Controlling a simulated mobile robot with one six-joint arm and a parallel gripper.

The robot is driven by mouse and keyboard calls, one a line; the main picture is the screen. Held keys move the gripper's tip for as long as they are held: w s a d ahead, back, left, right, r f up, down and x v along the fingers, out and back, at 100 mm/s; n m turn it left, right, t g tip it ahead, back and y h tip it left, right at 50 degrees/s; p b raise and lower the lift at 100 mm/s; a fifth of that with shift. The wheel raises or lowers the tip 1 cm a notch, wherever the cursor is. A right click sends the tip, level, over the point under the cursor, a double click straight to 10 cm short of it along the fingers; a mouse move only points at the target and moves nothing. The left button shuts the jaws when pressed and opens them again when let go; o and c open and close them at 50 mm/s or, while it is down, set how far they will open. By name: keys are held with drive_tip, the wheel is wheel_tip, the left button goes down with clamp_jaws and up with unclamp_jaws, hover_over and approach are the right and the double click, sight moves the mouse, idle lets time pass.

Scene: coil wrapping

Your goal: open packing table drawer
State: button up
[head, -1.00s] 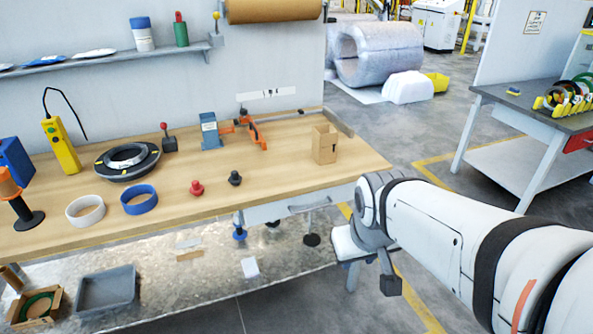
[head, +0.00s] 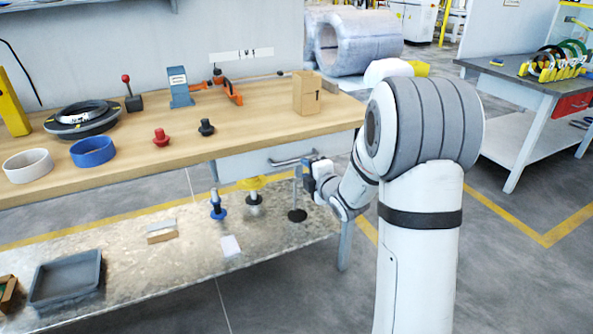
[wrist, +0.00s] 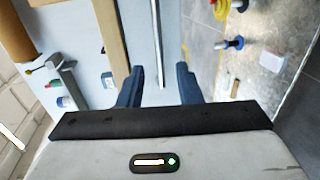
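The packing table drawer (head: 240,167) has a pale grey front below the wooden tabletop. It looks closed. Its metal bar handle (head: 290,160) runs along the front, and my gripper (head: 311,170) is at the handle's right end. In the wrist view my gripper (wrist: 158,78) is open, with its two dark fingers apart. The handle (wrist: 157,40) runs lengthwise in line with the gap between them. I cannot tell whether a finger touches it. My forearm hides the drawer's surroundings on the right.
The wooden tabletop (head: 250,122) carries a cardboard box (head: 307,93), red and black knobs, and white and blue rings. Open floor lies right of the table, before a second table (head: 530,87).

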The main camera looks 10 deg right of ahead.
sight(295, 161)
drive_tip(key=x, duration=0.7)
drive_tip(key=shift+w, duration=0.25)
clamp_jaws()
idle(0.3)
